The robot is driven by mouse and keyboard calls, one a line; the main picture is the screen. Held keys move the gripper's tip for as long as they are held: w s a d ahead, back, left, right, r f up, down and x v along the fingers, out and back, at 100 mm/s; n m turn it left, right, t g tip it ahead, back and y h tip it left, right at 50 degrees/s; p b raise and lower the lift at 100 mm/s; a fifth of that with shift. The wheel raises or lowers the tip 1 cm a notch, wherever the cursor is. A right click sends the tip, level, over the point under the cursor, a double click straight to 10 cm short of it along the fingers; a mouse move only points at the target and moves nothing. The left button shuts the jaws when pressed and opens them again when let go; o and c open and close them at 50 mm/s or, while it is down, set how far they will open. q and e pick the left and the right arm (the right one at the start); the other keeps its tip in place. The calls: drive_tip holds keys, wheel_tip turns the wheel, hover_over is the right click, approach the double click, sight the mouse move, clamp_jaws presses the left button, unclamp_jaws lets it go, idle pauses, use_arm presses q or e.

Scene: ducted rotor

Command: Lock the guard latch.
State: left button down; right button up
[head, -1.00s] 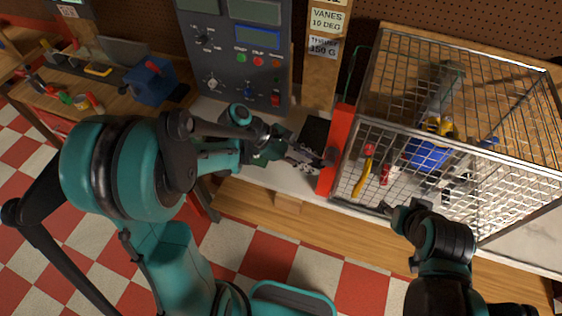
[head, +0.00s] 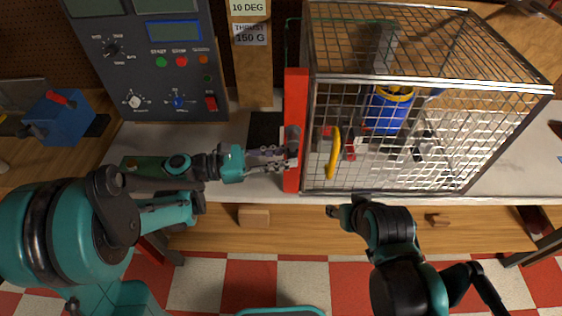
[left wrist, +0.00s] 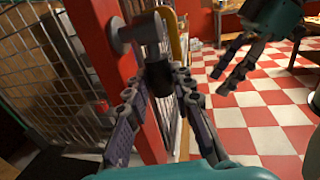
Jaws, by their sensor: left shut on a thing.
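The guard latch shows in the left wrist view as a grey metal pivot and arm (left wrist: 140,32) on the red post, with a black grip (left wrist: 159,82) below it. My left gripper (left wrist: 163,108) has its fingers on either side of the black grip and is shut on it. In the head view my left gripper (head: 285,157) reaches the red post (head: 296,110) from the left and covers much of the latch. My right gripper (head: 335,211) is in front of the cage's lower edge, apart from it; its finger opening is unclear. It also shows in the left wrist view (left wrist: 228,80).
The wire guard cage (head: 420,83) stands right of the post, with a blue motor (head: 386,112) and a yellow-handled tool (head: 334,155) behind its mesh. A control panel (head: 150,60) stands at the back left. A blue vise (head: 68,118) is on the left bench.

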idle(0.5)
use_arm(q)
drive_tip(key=c, duration=1.3)
unclamp_jaws()
drive_tip(key=s+a, duration=0.1)
drive_tip(key=a, duration=0.6)
drive_tip(key=shift+a, duration=0.4)
